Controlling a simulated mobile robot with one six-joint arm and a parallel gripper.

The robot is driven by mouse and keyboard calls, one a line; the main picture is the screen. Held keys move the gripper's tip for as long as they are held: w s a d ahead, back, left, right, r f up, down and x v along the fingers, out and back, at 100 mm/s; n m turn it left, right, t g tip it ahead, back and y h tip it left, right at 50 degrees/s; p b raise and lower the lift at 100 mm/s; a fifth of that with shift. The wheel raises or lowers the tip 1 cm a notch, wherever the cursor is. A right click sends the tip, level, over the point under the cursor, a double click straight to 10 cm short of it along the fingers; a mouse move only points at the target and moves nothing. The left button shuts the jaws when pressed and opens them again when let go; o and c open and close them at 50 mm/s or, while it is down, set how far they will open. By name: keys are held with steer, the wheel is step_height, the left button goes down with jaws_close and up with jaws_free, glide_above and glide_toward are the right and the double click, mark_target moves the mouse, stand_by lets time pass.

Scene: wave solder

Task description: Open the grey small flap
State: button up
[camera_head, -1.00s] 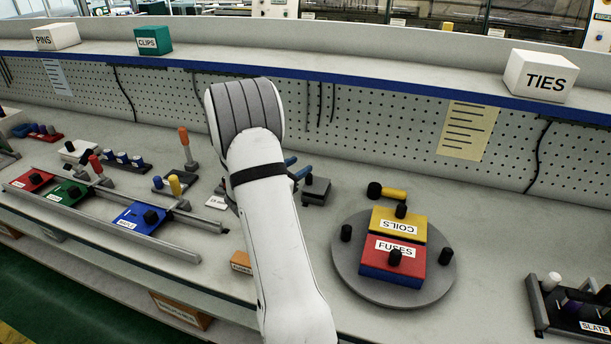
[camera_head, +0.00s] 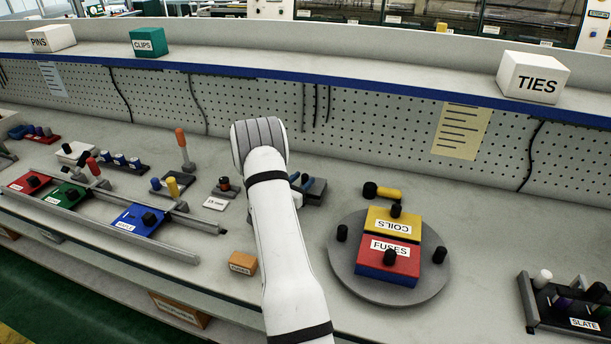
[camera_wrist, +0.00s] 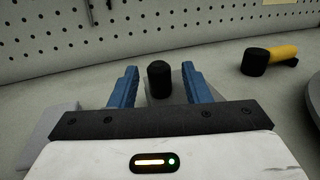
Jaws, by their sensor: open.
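In the wrist view, the black knob (camera_wrist: 159,80) stands upright on a grey plate (camera_wrist: 181,92). My gripper (camera_wrist: 160,74) is open, with one blue finger to each side of the knob. Gaps show between the knob and both fingers. The fingers are mostly hidden in the head view.
A round grey turntable (camera_head: 345,275) with red and yellow boxes stands to the right. A yellow handle with a black end (camera_head: 385,192) lies close behind it. A small orange box (camera_head: 243,263) is left of my arm. The pegboard (camera_head: 390,125) rises behind.

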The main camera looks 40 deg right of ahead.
steer(key=shift+x, duration=1.15)
steer(key=shift+c, duration=0.5)
jaws_close()
